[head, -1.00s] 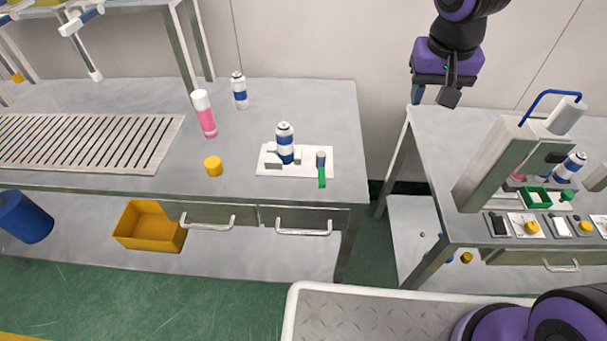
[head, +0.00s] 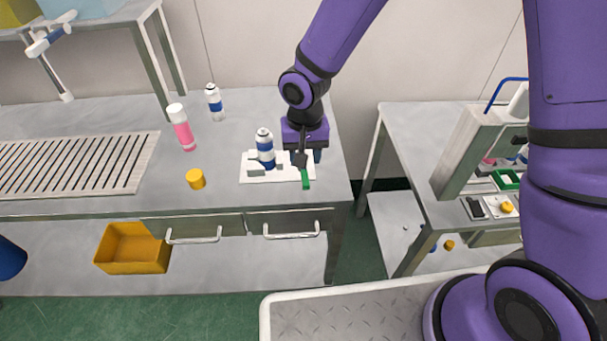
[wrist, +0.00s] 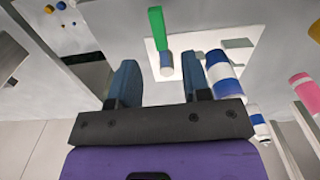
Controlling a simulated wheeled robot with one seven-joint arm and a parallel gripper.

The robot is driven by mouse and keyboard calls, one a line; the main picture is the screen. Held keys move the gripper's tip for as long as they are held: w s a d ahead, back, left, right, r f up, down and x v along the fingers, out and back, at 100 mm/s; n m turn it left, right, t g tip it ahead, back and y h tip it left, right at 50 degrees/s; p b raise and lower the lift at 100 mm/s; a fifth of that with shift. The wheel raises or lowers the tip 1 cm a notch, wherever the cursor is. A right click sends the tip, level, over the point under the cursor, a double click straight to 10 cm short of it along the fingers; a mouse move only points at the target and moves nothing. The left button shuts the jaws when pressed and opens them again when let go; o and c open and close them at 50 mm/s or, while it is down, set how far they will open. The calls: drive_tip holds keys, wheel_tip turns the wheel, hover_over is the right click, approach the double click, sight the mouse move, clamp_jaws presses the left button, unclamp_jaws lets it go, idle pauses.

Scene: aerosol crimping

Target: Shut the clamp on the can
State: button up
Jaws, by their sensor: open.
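A white can with a blue band (head: 265,146) stands upright in a small fixture on a white plate (head: 283,178) on the left table. The can also shows in the wrist view (wrist: 223,75), right of my fingers. The clamp's green handle (head: 306,180) lies at the plate's right side and points to the table's front edge. In the wrist view the green handle (wrist: 157,30) runs outward from a grey post (wrist: 167,66). My gripper (head: 308,158) is open and empty beside the can, over the clamp. In the wrist view my fingers (wrist: 160,62) are on either side of the post; contact cannot be told.
A yellow cap (head: 196,179), a pink can (head: 181,127) and another blue-banded can (head: 215,102) stand on the left table. A slotted grate (head: 80,165) lies further left. The right table holds a press (head: 468,150). A gap separates the tables.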

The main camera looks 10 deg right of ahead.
sight(305, 178)
wheel_tip(305, 178, down, 7)
idle(0.3)
clamp_jaws()
